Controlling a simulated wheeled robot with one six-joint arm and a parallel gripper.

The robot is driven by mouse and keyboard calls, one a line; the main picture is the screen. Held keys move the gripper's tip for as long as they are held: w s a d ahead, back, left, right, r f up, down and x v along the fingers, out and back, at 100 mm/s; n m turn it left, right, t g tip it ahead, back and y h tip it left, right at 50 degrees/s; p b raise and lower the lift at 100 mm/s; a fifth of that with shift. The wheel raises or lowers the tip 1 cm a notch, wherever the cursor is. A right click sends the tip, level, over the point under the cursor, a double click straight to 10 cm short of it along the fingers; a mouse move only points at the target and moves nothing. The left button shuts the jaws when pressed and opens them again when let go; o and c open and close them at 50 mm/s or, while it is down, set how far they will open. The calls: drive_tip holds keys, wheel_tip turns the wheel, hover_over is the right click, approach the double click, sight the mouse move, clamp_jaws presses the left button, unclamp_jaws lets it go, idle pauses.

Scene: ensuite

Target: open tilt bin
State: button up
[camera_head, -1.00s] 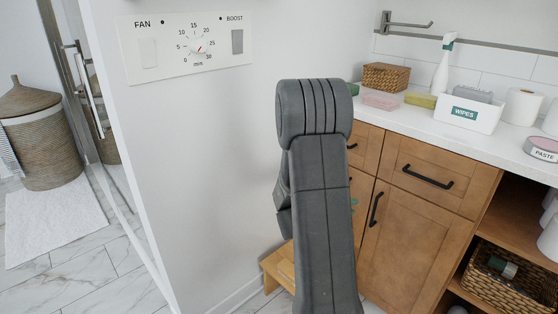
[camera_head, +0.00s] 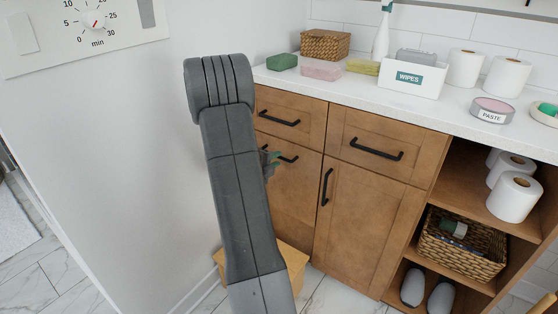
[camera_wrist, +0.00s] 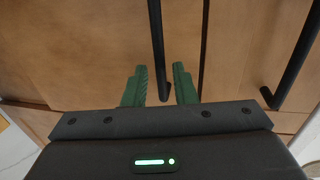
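The tilt bin appears to be the lower left wooden front (camera_head: 292,205) of the vanity, with a black horizontal bar handle (camera_head: 291,159) near its top edge. It looks closed. My gripper (camera_head: 272,161) is at this handle, partly hidden behind my arm in the head view. In the wrist view, my gripper's green fingers (camera_wrist: 162,84) are open, one on each side of the black handle (camera_wrist: 157,45). The bar's end shows between the fingertips. I cannot tell whether either finger touches it.
A drawer handle (camera_head: 278,118) is above, and a door with a vertical handle (camera_head: 327,187) is at right. A wooden step stool (camera_head: 292,259) stands on the floor below the bin front. A white wall (camera_head: 150,170) is close at left. Open shelves (camera_head: 470,180) are at far right.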

sight(280, 157)
drive_tip(key=shift+x, duration=1.6)
clamp_jaws()
